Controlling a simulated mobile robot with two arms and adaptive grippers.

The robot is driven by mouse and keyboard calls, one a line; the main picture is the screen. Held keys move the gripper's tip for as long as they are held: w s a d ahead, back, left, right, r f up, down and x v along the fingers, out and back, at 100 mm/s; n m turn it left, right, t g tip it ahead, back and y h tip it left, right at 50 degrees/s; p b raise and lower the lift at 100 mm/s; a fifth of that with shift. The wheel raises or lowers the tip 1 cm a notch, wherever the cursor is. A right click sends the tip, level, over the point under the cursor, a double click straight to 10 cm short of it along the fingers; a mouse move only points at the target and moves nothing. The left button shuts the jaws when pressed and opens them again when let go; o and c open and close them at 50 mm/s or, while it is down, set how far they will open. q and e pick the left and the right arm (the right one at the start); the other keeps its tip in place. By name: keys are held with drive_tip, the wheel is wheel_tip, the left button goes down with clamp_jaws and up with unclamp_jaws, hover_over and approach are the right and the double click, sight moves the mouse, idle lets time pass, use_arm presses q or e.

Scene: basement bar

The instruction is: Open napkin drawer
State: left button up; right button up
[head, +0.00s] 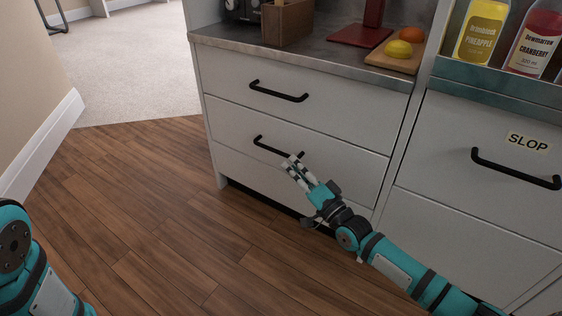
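A white cabinet has an upper drawer (345,105) and a lower drawer (345,160), each with a black bar handle. Both fronts look flush and shut. No napkin label is visible on either. The upper handle (278,92) is clear. My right gripper (292,162) is at the right end of the lower handle (272,145), its pale fingers overlapping it in the picture. I cannot tell whether the fingers touch or grip the bar. My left arm shows at the lower left; its gripper is out of view.
A neighbouring drawer labelled SLOP (528,142) stands at right, with bottles above it. The metal counter (330,62) holds a wooden box (288,22), a red stand (360,36) and a cutting board (392,60) with fruit. The wooden floor (140,210) before the cabinet is clear.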

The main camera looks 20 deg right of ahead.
sight(281, 152)
drive_tip(key=b+x, duration=0.2)
drive_tip(key=x, duration=0.2)
drive_tip(key=shift+w+a, duration=0.1)
drive_tip(key=shift+w, duration=0.2)
drive_tip(key=shift+x, duration=0.8)
drive_tip(key=shift+r, duration=0.15)
drive_tip(key=shift+c, duration=0.2)
clamp_jaws()
